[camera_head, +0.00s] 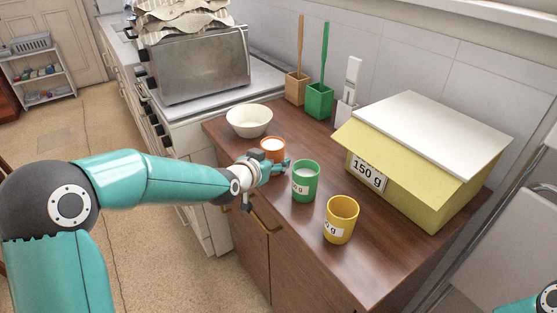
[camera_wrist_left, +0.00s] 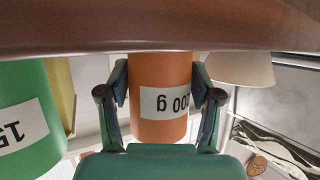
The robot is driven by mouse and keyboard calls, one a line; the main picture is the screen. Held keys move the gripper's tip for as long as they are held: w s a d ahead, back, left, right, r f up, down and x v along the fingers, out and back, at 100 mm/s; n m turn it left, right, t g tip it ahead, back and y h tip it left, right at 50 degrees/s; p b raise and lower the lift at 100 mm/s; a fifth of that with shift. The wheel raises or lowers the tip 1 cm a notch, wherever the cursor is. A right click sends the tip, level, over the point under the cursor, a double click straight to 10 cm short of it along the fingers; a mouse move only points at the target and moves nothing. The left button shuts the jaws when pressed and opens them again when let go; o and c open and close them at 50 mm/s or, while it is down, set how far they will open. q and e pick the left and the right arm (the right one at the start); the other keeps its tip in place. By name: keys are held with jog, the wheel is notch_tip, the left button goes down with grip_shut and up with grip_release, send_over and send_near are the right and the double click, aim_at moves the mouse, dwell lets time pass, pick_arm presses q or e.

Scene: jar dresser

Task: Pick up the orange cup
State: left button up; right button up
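The orange cup (camera_head: 272,149) stands upright on the brown dresser, between the white bowl and the green cup, with white contents showing at its top. My left gripper (camera_head: 276,170) is at the cup's near side. In the left wrist view, which is upside down, its two fingers (camera_wrist_left: 160,92) flank the orange cup (camera_wrist_left: 160,70), one on each side, very close to its wall. I cannot tell whether they press on it. The cup's label reads partly "00 g". My right gripper is not in view; only a bit of my right arm shows at bottom right.
The green cup (camera_head: 305,182) stands close to the right of my left gripper, with the yellow cup (camera_head: 341,221) beyond it. The white bowl (camera_head: 249,121) is behind the orange cup.

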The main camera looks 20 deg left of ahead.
pick_arm(q)
jog(key=c, duration=0.8)
jog(key=shift+c, duration=0.6)
jog(key=shift+r, duration=0.1)
